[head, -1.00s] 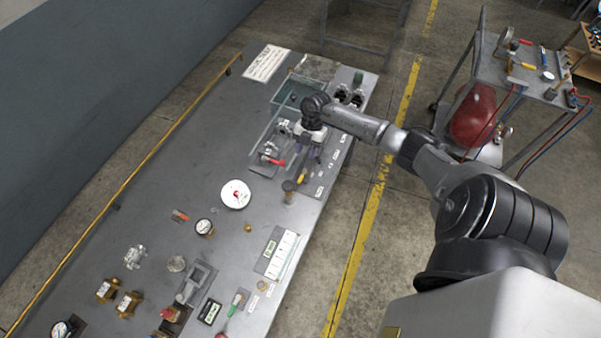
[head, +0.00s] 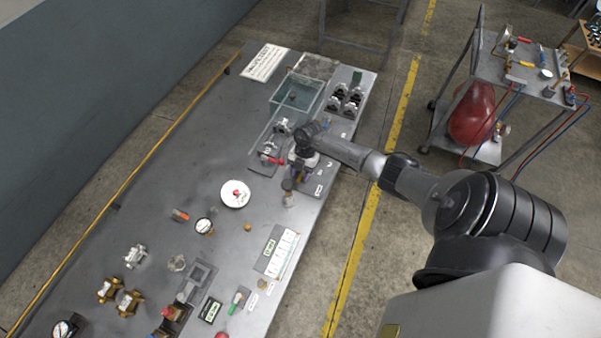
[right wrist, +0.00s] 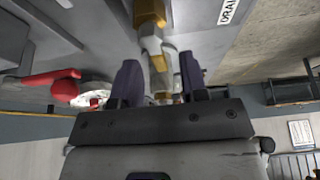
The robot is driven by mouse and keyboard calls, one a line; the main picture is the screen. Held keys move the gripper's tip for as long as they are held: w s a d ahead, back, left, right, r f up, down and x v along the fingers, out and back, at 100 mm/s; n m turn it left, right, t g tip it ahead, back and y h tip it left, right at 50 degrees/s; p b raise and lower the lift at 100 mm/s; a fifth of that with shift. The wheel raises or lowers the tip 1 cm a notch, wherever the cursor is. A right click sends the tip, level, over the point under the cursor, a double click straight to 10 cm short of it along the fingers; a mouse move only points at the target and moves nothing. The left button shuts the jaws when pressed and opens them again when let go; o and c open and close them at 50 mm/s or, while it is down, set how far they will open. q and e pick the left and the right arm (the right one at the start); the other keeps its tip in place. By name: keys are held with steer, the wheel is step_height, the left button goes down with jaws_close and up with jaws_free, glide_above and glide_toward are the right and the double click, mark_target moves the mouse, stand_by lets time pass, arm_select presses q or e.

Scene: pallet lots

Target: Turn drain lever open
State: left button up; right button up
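The drain lever, a yellow handle on a brass and grey fitting (right wrist: 158,60), shows between the fingers of my right gripper (right wrist: 158,72) in the right wrist view. The two dark purple fingers stand apart on either side of it; whether either touches it is unclear. In the head view my right gripper (head: 300,174) is low over the bench's right edge and covers most of the lever. A label reading "DRAI" (right wrist: 229,10) lies beside the fitting. A separate red lever (head: 271,159) is just left of the gripper, and also in the right wrist view (right wrist: 45,84). My left gripper is out of view.
A clear bin (head: 298,94) and several dark fittings stand beyond the gripper. The bench's left middle is clear. A cart (head: 520,72) stands right of the bench.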

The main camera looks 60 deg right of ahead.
steer(key=shift+c, duration=0.5)
steer(key=c, duration=0.6)
jaws_close()
